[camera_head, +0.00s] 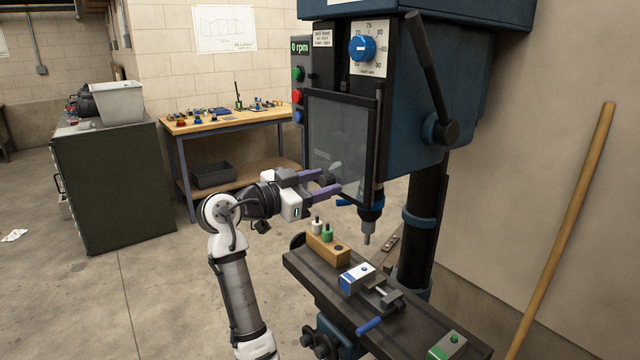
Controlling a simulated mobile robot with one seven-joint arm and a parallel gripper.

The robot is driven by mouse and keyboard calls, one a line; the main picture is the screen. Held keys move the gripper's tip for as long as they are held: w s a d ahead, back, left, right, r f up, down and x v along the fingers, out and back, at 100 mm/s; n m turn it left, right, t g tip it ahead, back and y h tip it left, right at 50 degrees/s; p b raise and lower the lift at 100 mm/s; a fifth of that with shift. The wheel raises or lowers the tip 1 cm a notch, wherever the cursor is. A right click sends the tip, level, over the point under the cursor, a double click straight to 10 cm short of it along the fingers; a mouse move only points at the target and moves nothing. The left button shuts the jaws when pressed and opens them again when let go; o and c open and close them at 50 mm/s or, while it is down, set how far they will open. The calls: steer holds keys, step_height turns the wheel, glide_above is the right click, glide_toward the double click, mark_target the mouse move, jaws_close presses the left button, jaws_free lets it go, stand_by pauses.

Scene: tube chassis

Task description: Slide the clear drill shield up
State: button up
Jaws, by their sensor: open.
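The clear drill shield (338,143) is a see-through panel in a dark frame on the front of the blue drill press (420,110). It hangs in front of the press, with its lower edge a little above the drill chuck (369,212). My gripper (334,184) is at the shield's lower part, its two purple fingers apart and pointing right.
Below the chuck, the press table (310,270) holds a wooden block (328,249) with small pegs, a white-and-blue box (356,277) and a vise with a blue handle (370,326). A feed lever (428,65) sticks up at the right. A workbench (230,122) stands behind.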

steer(key=b+v, duration=0.4)
steer(key=v, duration=0.9)
steer(key=shift+s+a, duration=0.25)
